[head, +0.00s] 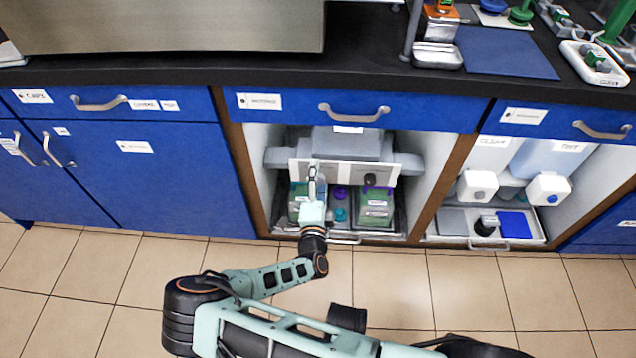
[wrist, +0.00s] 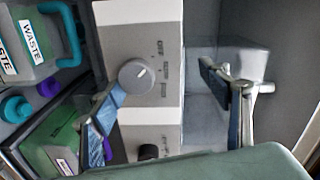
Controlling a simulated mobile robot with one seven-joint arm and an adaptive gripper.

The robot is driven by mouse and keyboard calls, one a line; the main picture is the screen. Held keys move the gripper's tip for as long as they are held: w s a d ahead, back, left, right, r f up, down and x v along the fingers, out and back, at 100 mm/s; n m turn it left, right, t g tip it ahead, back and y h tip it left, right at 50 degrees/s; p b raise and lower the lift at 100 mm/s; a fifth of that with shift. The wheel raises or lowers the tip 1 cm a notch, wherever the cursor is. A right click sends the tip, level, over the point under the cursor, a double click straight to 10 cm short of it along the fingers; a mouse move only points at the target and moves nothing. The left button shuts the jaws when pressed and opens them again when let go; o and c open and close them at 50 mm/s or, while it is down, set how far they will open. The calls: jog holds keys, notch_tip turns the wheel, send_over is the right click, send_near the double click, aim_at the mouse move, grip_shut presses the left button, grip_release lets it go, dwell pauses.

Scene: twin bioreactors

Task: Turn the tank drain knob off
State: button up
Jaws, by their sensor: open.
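A pale control panel (head: 345,172) sits in the open middle cabinet, under a grey tank. In the wrist view, the panel (wrist: 112,14) carries a round grey knob (wrist: 136,76) with a light pointer mark. An OFF label and other small print lie to the knob's right. A second, dark knob (wrist: 148,152) sits lower on the panel; it also shows in the head view (head: 370,179). My gripper (head: 312,180) is in front of the panel's left part, with its fingers (wrist: 162,80) open. The left finger overlaps the grey knob's lower-left edge; I cannot tell whether they touch.
Green waste containers (head: 374,208) and small purple and teal caps (head: 340,215) stand in a tray below the panel. The cabinet's wooden side posts (head: 438,185) flank the opening. Blue drawers (head: 355,108) and a dark counter are above.

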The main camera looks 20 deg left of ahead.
jog(key=o, duration=0.7)
notch_tip(320, 180, up, 7)
jog(key=shift+w+a+r+t, duration=0.1)
jog(key=shift+r+t, duration=0.2)
jog(key=shift+r, duration=0.05)
jog(key=shift+c, duration=0.5)
jog(key=c, duration=0.6)
jog(key=shift+f, duration=0.1)
jog(key=shift+f, duration=0.1)
